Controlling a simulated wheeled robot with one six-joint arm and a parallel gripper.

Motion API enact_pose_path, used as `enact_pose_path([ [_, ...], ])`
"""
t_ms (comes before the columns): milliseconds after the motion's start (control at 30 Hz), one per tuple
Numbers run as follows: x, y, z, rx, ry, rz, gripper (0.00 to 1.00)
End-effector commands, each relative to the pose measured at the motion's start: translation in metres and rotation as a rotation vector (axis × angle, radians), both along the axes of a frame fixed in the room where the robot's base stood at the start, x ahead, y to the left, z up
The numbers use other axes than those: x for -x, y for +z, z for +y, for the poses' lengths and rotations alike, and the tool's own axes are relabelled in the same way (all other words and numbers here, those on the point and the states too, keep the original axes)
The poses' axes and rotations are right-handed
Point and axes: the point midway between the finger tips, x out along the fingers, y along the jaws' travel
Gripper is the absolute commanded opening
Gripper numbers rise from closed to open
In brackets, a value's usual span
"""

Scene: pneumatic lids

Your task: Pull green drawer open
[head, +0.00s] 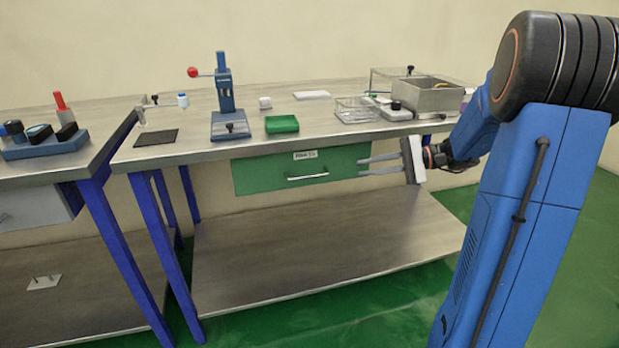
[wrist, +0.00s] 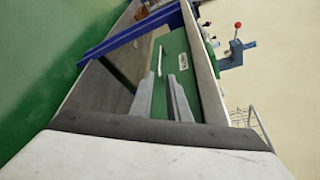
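The green drawer (head: 255,174) hangs under the right workbench's top and looks closed. Its pale bar handle (head: 307,177) sits at the middle of its front, below a white label (head: 305,155). My gripper (head: 362,166) is open in front of the drawer's right part, its two grey fingers apart, pointing left toward the handle side. In the wrist view the open fingers (wrist: 163,75) point at the drawer front (wrist: 175,55), with the handle (wrist: 160,60) beyond the tips. Nothing is between the fingers, and the handle looks untouched.
The right workbench (head: 190,153) carries a blue press (head: 224,95), a green block (head: 282,124), a wire basket (head: 357,109) and a metal bin (head: 425,95). A lower shelf (head: 310,235) runs below the drawer. Another bench (head: 75,165) stands at the left. The space before the drawer looks clear.

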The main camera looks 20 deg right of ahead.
Motion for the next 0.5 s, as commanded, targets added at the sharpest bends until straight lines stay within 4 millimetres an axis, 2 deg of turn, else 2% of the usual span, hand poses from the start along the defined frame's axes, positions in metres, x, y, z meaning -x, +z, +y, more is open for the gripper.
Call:
enact_pose_path([
  [167, -0.005, -0.004, 0.018, 0.001, 0.004, 0.001, 0.16],
  [500, -0.023, -0.016, 0.069, 0.002, 0.006, 0.001, 0.16],
])
